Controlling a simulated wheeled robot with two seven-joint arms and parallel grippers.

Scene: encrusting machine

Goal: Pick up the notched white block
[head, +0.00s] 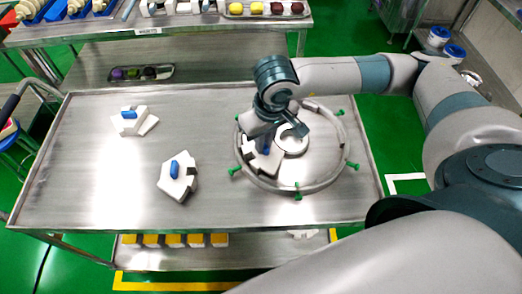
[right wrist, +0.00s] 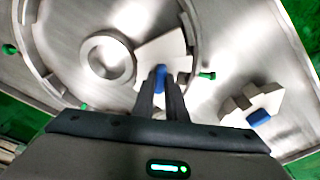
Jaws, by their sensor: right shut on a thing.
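A notched white block (head: 257,162) with a blue handle is at the left part of the round metal ring (head: 339,172). My right gripper (head: 273,134) is over it, shut on its blue handle. In the right wrist view the fingers (right wrist: 161,98) close around the blue handle, with the white block (right wrist: 152,50) beyond them. I cannot tell whether the block touches the ring or table. My arm partly hides the block in the head view. My left gripper is not in view.
Two other white blocks with blue handles lie on the metal table (head: 75,185): one at the front middle (head: 177,185), one at the back left (head: 131,122). Green knobs (head: 297,190) stick out around the ring. A shelf (head: 150,28) with trays stands behind.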

